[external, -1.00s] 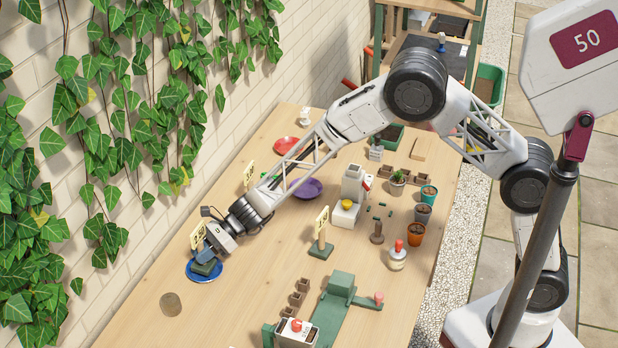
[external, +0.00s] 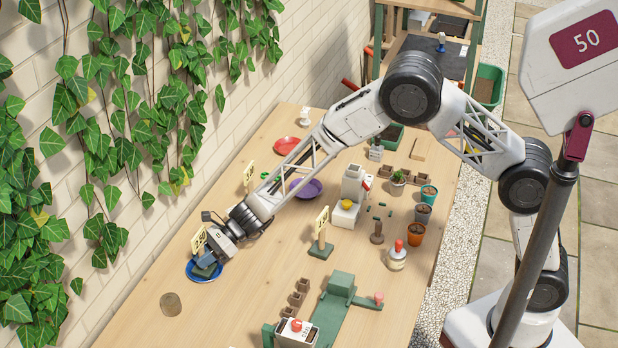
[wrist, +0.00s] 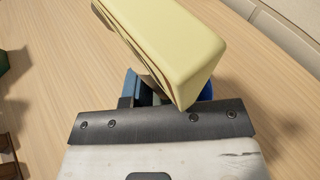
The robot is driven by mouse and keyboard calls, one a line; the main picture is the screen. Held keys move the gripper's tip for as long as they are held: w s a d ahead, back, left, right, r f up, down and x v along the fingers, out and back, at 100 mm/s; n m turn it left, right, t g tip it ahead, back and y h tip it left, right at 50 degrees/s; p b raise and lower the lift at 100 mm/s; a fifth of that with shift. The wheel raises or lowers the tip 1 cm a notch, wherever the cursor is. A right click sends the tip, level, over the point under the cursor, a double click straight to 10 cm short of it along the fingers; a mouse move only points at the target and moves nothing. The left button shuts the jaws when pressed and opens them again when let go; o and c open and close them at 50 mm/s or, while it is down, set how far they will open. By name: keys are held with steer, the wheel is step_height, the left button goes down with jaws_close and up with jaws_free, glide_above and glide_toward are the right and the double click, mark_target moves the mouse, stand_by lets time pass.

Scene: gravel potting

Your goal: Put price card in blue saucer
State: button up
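The price card (external: 199,241) is a pale yellow card on a dark green base (external: 209,270). It is at the blue saucer (external: 191,277), at the left of the table in the external view. The base is over or inside the saucer's rim and looks slightly tilted; I cannot tell if it rests fully on the saucer. My gripper (external: 204,259) is at the base, beside the card, and appears shut on it. In the wrist view the card (wrist: 175,40) looms large and tilted, hiding most of the fingers and the grip.
Another price card (external: 322,228) stands to the right, and one (external: 249,173) stands farther back. A purple saucer (external: 307,190) and a red saucer (external: 286,146) lie behind. A brown round piece (external: 171,304) is in front of the blue saucer.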

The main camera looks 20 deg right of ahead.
steer(key=o, duration=0.4)
steer(key=shift+o, duration=0.2)
steer(key=shift+r, duration=0.2)
steer(key=shift+r, duration=0.5)
steer(key=v, duration=1.2)
steer(key=shift+f, duration=0.1)
